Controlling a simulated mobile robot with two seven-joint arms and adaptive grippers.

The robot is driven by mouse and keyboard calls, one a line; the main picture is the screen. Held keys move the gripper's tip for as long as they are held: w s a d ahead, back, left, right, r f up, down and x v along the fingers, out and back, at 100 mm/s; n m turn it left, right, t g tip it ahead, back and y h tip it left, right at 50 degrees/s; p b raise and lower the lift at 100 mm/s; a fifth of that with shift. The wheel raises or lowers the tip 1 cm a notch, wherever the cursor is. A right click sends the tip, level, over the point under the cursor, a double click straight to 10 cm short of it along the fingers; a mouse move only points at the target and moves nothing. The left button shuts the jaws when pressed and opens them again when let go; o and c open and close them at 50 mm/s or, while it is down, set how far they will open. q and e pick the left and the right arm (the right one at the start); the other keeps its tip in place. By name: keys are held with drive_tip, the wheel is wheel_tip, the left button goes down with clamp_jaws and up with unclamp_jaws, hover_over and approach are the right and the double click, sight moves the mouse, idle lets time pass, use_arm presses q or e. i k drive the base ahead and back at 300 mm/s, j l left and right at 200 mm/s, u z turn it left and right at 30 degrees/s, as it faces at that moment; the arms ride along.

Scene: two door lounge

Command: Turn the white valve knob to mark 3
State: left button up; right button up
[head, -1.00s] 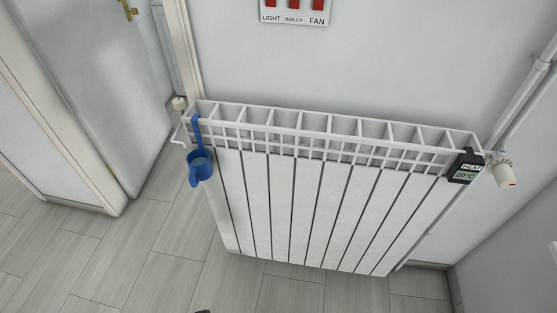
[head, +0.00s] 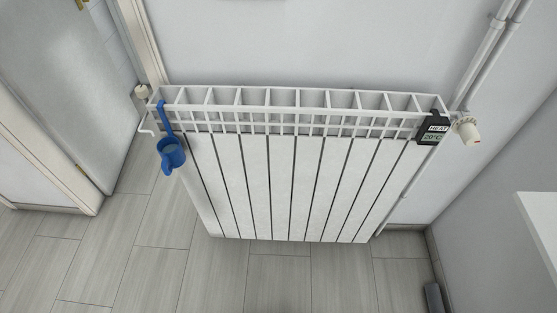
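The white valve knob (head: 468,131) sticks out at the upper right end of the white radiator (head: 290,185), beside the wall pipes. A small red-orange mark shows at its outer end. Its numbers are too small to read. A black display box (head: 433,128) labelled HEAT, reading about 20°C, hangs on the radiator just left of the knob. Neither of my grippers is in view.
A blue cup-like holder (head: 171,152) hangs at the radiator's left end, near another small white fitting (head: 142,91). White pipes (head: 487,55) run up the right corner. A white surface (head: 541,225) juts in at right.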

sight(468, 132)
drive_tip(key=z, duration=1.45)
